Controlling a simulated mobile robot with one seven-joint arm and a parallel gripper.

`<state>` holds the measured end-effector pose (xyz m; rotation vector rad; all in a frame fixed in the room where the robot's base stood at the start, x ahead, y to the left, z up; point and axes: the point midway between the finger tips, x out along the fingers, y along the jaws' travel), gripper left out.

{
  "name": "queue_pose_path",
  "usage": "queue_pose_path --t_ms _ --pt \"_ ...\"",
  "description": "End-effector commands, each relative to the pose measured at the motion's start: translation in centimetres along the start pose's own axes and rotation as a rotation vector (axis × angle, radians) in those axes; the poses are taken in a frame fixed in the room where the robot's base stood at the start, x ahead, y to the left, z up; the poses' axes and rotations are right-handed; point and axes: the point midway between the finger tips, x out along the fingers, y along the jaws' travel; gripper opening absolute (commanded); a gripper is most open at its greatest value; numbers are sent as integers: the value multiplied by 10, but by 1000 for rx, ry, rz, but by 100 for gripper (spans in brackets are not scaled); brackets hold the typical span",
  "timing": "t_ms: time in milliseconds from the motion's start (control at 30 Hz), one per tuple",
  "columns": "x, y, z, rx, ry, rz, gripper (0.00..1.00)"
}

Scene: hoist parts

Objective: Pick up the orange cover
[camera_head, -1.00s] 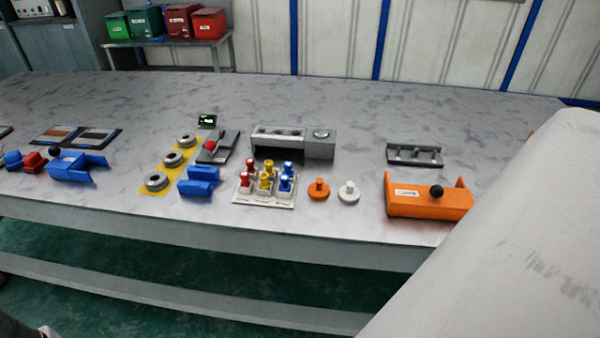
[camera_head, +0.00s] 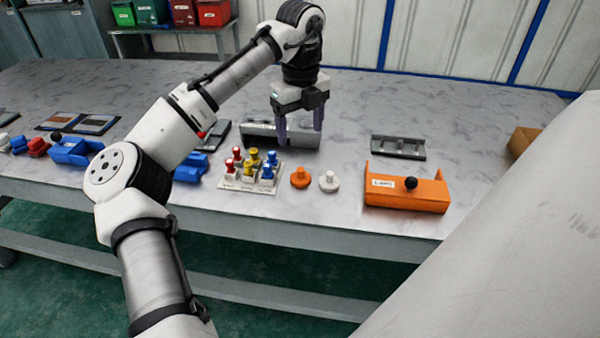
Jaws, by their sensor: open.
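The orange cover (camera_head: 390,196) is a U-shaped piece with a white label and a black ball knob on top. It rests on the table near the front edge, right of centre. My gripper (camera_head: 299,136) points down over the grey block (camera_head: 262,132) at the back middle of the table, left of and behind the cover, apart from it. Its two fingers are spread and I see nothing between them. The fingertips hide part of the block; I cannot tell if they touch it.
A grey slotted bracket (camera_head: 398,147) lies behind the cover. An orange knob (camera_head: 300,178) and a white knob (camera_head: 329,181) stand to its left, beside a tray (camera_head: 240,186) of red, yellow and blue pieces. A brown box (camera_head: 522,142) is at the right. Bare table separates the cover from the knobs.

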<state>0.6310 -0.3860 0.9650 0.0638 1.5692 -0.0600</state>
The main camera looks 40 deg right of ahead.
Motion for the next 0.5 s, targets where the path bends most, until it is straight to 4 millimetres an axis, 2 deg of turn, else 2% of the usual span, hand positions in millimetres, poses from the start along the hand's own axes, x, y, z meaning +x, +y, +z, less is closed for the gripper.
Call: queue_pose_path --t_ms 300,500 --pt "60 1 0 1 1 2 72" --pt "78 0 0 0 1 -1 72"
